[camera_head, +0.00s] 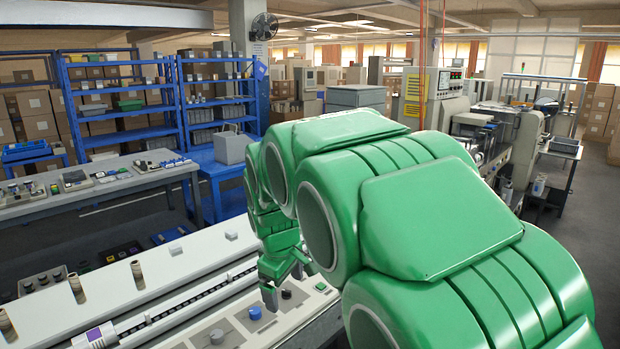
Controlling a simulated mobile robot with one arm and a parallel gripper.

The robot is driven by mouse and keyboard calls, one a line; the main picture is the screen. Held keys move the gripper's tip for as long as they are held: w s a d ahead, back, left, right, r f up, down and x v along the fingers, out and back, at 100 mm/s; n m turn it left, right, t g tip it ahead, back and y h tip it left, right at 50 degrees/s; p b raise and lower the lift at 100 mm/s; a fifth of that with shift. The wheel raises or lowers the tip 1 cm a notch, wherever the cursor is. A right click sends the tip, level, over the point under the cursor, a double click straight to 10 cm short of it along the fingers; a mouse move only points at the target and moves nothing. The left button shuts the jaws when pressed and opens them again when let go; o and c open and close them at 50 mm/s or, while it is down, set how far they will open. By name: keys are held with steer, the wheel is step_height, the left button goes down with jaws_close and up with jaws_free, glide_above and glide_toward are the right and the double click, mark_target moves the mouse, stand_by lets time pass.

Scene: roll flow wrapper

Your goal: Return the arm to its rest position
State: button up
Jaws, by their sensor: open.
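My green arm fills the middle and right of the head view, bent forward over the machine. My gripper (285,283) is at its far end, low in the picture. It points down over a light panel (185,345) with knobs. The jaws are open and I see nothing between them; one finger is partly hidden by the arm. A blue knob (255,313) and a dark knob (286,294) are close to the fingers. I cannot tell whether a finger touches the panel.
A long white machine bed with a rail (170,318) runs under my arm, with several small rolls (137,275) on it. A grey bench (95,192) with parts stands at left. Blue shelves (155,85) stand behind. Another machine (520,135) stands at right. Open floor shows at left.

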steer(key=s+d+r+m+g, duration=0.2)
steer(key=s+d+m, duration=0.4)
steer(key=s+d, duration=0.95)
steer(key=s+d+f+m+g, duration=0.1)
steer(key=s+d+m, duration=0.1)
steer(key=s, duration=0.8)
steer(key=s+d+f+m+g, duration=0.1)
steer(key=s+d+f+m, duration=0.1)
steer(key=s, duration=0.7)
steer(key=shift+s+d+m, duration=0.35)
steer(key=shift+d+m, duration=0.15)
steer(key=shift+m, duration=0.5)
steer(key=shift+o, duration=0.2)
